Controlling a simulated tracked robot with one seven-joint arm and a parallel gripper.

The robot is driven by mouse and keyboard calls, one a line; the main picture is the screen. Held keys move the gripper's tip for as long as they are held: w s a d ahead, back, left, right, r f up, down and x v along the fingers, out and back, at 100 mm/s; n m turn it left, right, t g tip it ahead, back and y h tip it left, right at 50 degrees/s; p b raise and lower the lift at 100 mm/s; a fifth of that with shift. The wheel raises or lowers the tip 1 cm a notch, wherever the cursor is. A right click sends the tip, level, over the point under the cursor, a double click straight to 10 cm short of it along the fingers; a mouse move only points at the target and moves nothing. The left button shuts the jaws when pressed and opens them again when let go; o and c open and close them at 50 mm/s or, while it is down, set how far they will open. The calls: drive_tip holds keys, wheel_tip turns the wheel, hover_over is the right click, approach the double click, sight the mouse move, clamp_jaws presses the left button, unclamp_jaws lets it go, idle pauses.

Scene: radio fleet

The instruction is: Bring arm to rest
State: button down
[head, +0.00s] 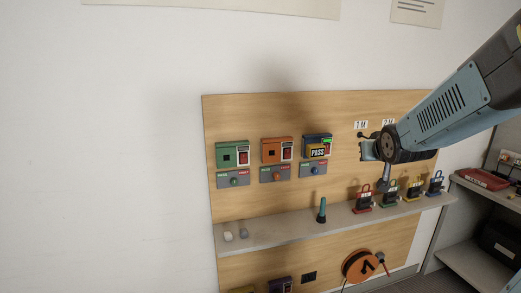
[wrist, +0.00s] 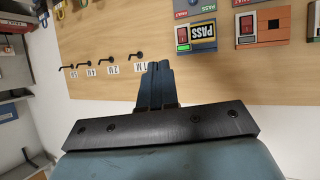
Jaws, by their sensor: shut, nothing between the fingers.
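My arm (head: 450,105) reaches in from the upper right of the head view, in front of the right part of a wooden board (head: 240,108). My gripper (head: 364,147) is at its end, near the small number labels on the board. In the wrist view, the gripper's dark fingers (wrist: 157,76) are together with nothing between them. They point toward the board beside a row of black hooks (wrist: 112,57) with labels. Whether the fingertips touch the board cannot be told.
Green (head: 232,155), orange (head: 277,150) and blue (head: 318,147) boxes hang on the board. A grey shelf (head: 280,233) below carries a dark green cone (head: 321,211), two small knobs and several padlocks (head: 364,200). An orange reel (head: 359,266) hangs lower. A side shelf (head: 480,200) stands right; white wall is clear left.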

drive_tip(key=s+a+g, duration=0.3)
drive_tip(key=s, duration=0.9)
drive_tip(key=s+a+g+y, duration=0.1)
drive_tip(key=s+a+g, duration=0.2)
drive_tip(key=s, duration=0.9)
drive_tip(key=shift+s+a+r+g, duration=0.25)
drive_tip(key=shift+a+g, duration=0.15)
